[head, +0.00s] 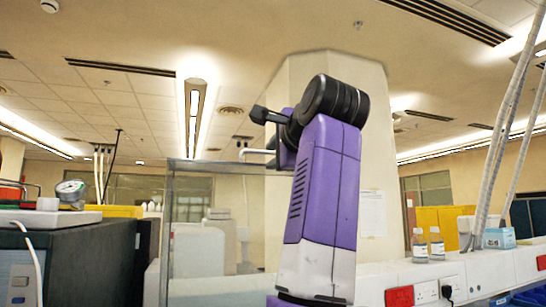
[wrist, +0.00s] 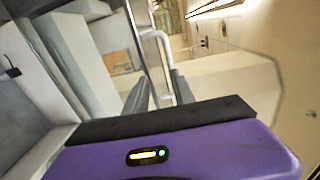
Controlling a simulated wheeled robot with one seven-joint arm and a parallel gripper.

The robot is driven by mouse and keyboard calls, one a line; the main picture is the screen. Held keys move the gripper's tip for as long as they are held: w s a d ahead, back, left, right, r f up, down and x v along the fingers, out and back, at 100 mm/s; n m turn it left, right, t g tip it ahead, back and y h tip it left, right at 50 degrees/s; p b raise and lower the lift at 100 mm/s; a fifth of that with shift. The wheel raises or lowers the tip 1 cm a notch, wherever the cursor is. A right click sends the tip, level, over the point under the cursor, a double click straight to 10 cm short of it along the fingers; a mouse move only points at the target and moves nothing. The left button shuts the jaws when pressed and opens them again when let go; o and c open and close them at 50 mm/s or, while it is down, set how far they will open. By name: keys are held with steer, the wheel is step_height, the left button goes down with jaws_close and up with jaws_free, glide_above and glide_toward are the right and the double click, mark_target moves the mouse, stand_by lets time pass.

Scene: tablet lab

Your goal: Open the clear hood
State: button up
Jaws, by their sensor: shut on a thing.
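The clear hood (head: 190,205) stands left of my purple arm in the head view, a see-through box with thin grey edges. A pale bent bar handle (head: 257,152) shows near its top right; the handle also shows in the wrist view (wrist: 158,42). My gripper (wrist: 162,92) has its two dark fingers on either side of the handle and is shut on it. In the head view the arm hides most of the gripper and the hood's right part. In the wrist view the hood's pane edge (wrist: 143,38) runs beside the handle.
Two small bottles (head: 437,243) and a blue box (head: 499,238) sit on a white ledge with sockets at the right. A pale pillar stands behind my arm.

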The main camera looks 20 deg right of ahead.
steer(key=s+r+b, duration=0.1)
steer(key=s+b, duration=0.2)
steer(key=s, duration=0.5)
stand_by(0.9)
steer(key=shift+s+r, duration=0.1)
steer(key=s+b, duration=0.2)
steer(key=s, duration=0.5)
steer(key=shift+s+r+b, duration=0.15)
steer(key=shift+s+b, duration=0.25)
